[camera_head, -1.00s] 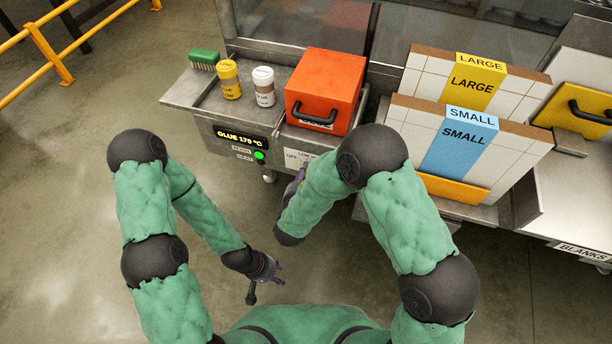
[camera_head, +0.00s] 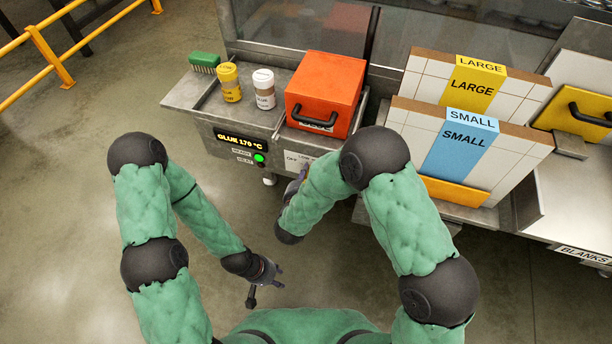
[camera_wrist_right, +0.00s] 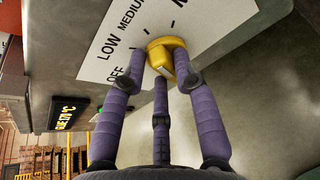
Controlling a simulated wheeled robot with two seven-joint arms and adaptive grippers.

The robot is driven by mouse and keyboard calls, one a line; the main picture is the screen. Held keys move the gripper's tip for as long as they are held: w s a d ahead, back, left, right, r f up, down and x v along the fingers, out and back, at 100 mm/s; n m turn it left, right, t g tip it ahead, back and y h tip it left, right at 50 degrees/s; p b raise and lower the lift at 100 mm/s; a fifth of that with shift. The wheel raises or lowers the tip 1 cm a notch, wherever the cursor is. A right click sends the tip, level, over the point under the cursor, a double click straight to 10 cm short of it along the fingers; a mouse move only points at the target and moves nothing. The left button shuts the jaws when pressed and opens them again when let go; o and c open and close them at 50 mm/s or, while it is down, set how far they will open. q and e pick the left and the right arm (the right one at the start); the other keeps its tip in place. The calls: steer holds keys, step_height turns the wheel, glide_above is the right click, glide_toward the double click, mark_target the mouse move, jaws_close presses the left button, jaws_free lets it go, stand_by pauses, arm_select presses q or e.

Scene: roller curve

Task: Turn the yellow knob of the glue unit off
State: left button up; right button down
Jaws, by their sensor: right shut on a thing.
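The yellow knob (camera_wrist_right: 168,58) sits on the white dial label (camera_wrist_right: 120,45) of the glue unit, which reads OFF, LOW and MEDIUM. In the right wrist view the purple fingers of my right gripper (camera_wrist_right: 166,75) are closed around the knob. I cannot tell clearly which mark it points to. In the head view my arm hides the knob, and my right gripper (camera_head: 298,184) is at the glue unit's front (camera_head: 215,122). My left gripper (camera_head: 266,287) is open and empty above the floor, apart from the unit.
The glue unit's display (camera_head: 242,141) is lit, with a green lamp (camera_head: 259,158) below. On top stand an orange box (camera_head: 340,78), a yellow can (camera_head: 229,82), a white can (camera_head: 264,88) and a green brush (camera_head: 203,59). LARGE and SMALL panels (camera_head: 490,150) stand to the right.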

steer(key=shift+s+f, duration=0.25)
steer(key=shift+f, duration=0.1)
steer(key=shift+w+a+f+n+g+h+p, duration=0.1)
steer(key=shift+f+n+g+h+p, duration=0.3)
steer(key=shift+n+h, duration=1.15)
steer(key=shift+s+a+f+n+g+h+p, duration=0.1)
steer(key=shift+n+h+p, duration=0.7)
steer(key=shift+n, duration=1.3)
steer(key=shift+w+a+f+n+g+h+p, duration=0.1)
steer(key=shift+f+n+g+h+p, duration=0.25)
steer(key=shift+n+h, duration=1.2)
steer(key=shift+r+n+t, duration=0.15)
steer(key=shift+n+t, duration=0.1)
steer(key=shift+n, duration=0.25)
steer(key=c, duration=1)
jaws_free()
steer(key=shift+c, duration=0.2)
steer(key=shift+w+d+r, duration=0.1)
steer(key=shift+r, duration=0.1)
steer(key=shift+w+r, duration=0.1)
